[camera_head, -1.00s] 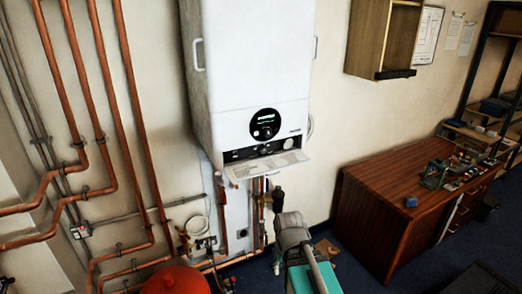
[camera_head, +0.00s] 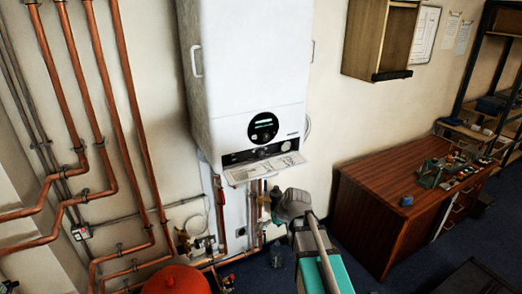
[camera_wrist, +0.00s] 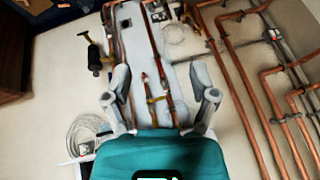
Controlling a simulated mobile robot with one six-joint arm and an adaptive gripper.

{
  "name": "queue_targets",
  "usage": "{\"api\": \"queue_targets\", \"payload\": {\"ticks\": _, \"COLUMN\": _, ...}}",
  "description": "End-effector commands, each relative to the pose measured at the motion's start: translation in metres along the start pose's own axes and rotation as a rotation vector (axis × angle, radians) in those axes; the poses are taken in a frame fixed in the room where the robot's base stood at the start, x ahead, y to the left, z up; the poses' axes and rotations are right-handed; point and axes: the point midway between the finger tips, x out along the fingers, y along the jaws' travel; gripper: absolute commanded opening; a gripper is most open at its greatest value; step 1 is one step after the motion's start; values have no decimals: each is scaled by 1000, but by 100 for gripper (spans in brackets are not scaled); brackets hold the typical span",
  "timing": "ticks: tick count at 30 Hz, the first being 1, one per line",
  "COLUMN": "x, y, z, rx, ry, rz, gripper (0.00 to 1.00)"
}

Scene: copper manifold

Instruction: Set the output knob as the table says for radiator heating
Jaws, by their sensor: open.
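The white boiler (camera_head: 248,65) hangs on the wall in the head view. Its front has a round dark dial with a lit green display (camera_head: 263,127). Below is a dark control strip (camera_head: 240,156) with small knobs, one (camera_head: 286,146) at its right end; their settings are too small to read. A flap (camera_head: 262,167) folded down below the strip carries print, the words and any table illegible. My gripper (camera_wrist: 165,96) shows in the wrist view with its two grey fingers spread apart and nothing between them except pipes in the background. It touches no knob there.
Copper pipes (camera_head: 100,120) run along the left wall. A wooden desk (camera_head: 385,190) with a green device (camera_head: 432,174) is at right, under a wall cabinet (camera_head: 382,38).

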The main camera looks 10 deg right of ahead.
Motion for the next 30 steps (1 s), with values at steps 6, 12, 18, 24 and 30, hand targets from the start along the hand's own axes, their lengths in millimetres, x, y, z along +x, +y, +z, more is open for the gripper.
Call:
{"api": "queue_targets", "payload": {"ticks": 6, "x": -36, "y": 25, "z": -130, "rx": -71, "ry": 357, "rz": -77, "gripper": 75}}
{"api": "queue_targets", "payload": {"ticks": 12, "x": -69, "y": 56, "z": -205, "rx": -85, "ry": 606, "rz": -56, "gripper": 75}}
{"api": "queue_targets", "payload": {"ticks": 18, "x": -85, "y": 73, "z": -233, "rx": -80, "ry": 712, "rz": -28, "gripper": 75}}
{"api": "queue_targets", "payload": {"ticks": 24, "x": -87, "y": 74, "z": -234, "rx": -79, "ry": 725, "rz": -25, "gripper": 75}}
{"api": "queue_targets", "payload": {"ticks": 30, "x": -86, "y": 74, "z": -234, "rx": -80, "ry": 723, "rz": -26, "gripper": 75}}
